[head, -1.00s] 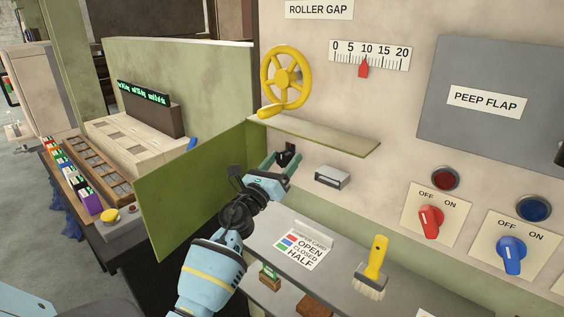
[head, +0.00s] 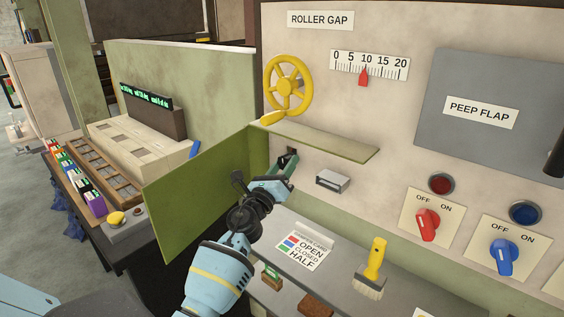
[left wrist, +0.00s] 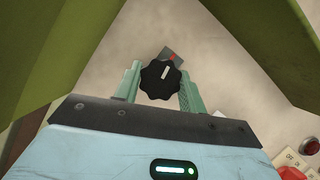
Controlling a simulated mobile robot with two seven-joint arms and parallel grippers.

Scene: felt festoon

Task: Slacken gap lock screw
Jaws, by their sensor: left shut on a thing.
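The gap lock screw is a black, lobed knob (left wrist: 161,79) with a white line on its face, in the left wrist view. It sits on the cream panel (head: 390,120) under a green ledge (head: 320,141). My left gripper (left wrist: 158,84) is shut on the knob, one pale green finger on each side. In the head view the gripper (head: 284,170) reaches in from below, and its fingers partly hide the knob. A small red mark (left wrist: 172,58) shows just behind the knob. My right gripper is not in view.
An open green door (head: 200,195) stands close left of my arm. Above the ledge are a yellow handwheel (head: 288,87) and a scale with a red pointer (head: 363,77) near 10. A metal slot (head: 332,181) is to the right. A brush (head: 374,268) lies on the grey shelf (head: 335,275).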

